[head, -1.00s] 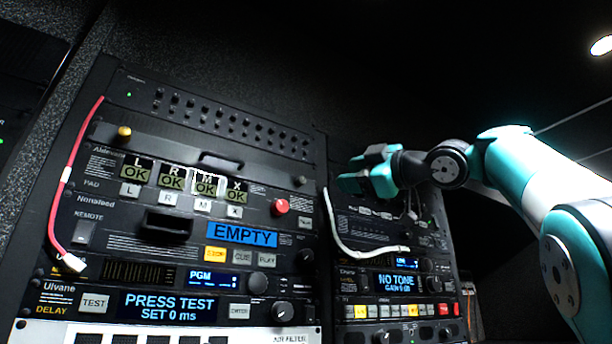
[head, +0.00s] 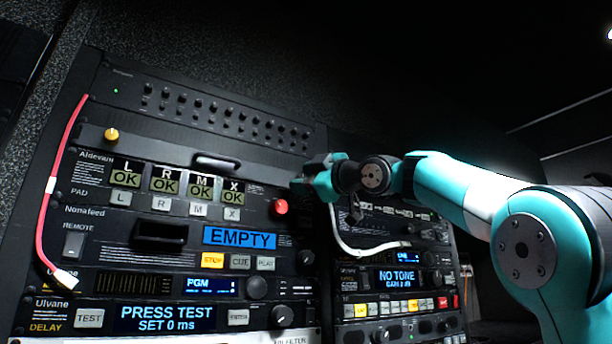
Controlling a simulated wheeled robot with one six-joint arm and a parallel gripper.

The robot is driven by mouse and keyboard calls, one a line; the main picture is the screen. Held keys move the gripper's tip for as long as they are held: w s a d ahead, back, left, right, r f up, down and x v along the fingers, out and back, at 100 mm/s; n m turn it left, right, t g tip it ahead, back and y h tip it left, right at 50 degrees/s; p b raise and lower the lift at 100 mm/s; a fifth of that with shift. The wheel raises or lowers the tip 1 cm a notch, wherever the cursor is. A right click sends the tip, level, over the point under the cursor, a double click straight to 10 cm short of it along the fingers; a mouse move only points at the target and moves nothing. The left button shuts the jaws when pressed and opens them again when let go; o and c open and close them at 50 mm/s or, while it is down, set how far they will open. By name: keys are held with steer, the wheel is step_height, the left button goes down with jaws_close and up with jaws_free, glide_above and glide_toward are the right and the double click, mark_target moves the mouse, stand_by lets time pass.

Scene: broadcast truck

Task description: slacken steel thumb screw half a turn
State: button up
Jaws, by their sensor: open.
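I cannot make out the steel thumb screw now. The spot at the right end of the Aldevan panel, where a small pale knob showed earlier, is covered by my gripper. My gripper (head: 303,178) is open, its fingers pointing left at the upper right edge of that panel. Whether a finger touches anything there cannot be told. A brass-yellow thumb screw (head: 111,135) sits at the panel's upper left, far from my gripper. The black handle (head: 216,162) is between them.
A red knob (head: 281,207) sits just below my gripper. A white cable (head: 349,247) loops below it over the right rack. A red cable (head: 41,215) hangs down the left side. Knobs and lit displays, such as EMPTY (head: 240,237), crowd the panels.

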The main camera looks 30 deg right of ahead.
jaws_close()
steer(key=shift+n+g+y, duration=0.3)
steer(key=shift+n+g, duration=0.1)
steer(key=shift+n, duration=0.6)
jaws_free()
steer(key=b+v, duration=0.6)
steer(key=v, duration=1.1)
steer(key=shift+s+b, duration=0.2)
steer(key=shift+b, duration=0.15)
